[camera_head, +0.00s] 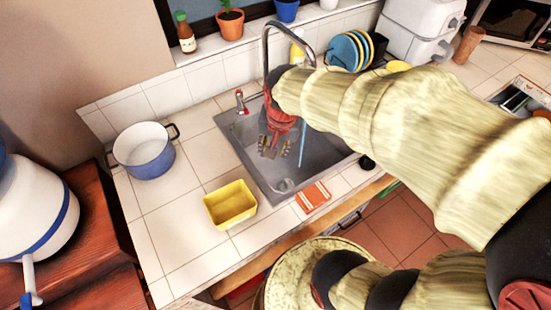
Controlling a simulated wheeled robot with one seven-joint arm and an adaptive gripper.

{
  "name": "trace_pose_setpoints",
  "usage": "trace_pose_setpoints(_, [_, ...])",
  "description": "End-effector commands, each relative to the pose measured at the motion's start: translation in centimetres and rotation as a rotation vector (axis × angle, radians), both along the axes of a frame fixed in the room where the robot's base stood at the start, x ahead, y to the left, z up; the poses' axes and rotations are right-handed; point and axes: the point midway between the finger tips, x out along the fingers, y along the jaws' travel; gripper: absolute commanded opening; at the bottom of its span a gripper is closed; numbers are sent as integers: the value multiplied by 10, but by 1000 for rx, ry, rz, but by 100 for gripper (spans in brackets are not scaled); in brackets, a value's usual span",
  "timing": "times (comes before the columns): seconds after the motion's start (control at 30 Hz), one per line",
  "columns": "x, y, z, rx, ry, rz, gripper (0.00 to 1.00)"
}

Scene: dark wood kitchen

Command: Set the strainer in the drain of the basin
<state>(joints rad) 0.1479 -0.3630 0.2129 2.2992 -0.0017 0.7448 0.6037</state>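The grey metal basin (243,133) is set into the white tiled counter. My gripper (274,150) points down into the basin, with its two fingertips spread to the left and right. The view is too small and dark to tell whether anything is between them. A small round metal piece (285,185) lies on the basin floor near its front edge. I cannot tell whether it is the bare drain or the strainer. My arm hides the back right of the basin.
A yellow tub (231,205) and an orange striped sponge or cloth (313,196) lie on the counter before the basin. A blue-white pot (146,152) stands left. The faucet (268,40) arches behind my wrist. Plates (346,52) stand in a rack behind.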

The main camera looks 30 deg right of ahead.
Motion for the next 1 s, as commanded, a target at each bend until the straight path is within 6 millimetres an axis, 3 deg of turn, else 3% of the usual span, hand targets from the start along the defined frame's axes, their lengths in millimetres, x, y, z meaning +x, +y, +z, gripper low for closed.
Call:
trace_pose_setpoints(0.03, [-10,10,21,-26,-41,95,31])
trace_pose_setpoints(0.1, [-27,22,44,-65,-83,234,31])
trace_pose_setpoints(0.33, [-75,47,90,-187,-190,588,31])
trace_pose_setpoints(0.53, [-93,54,100,-234,-220,705,31])
trace_pose_setpoints(1.0, [-93,54,101,-236,-221,711,31])
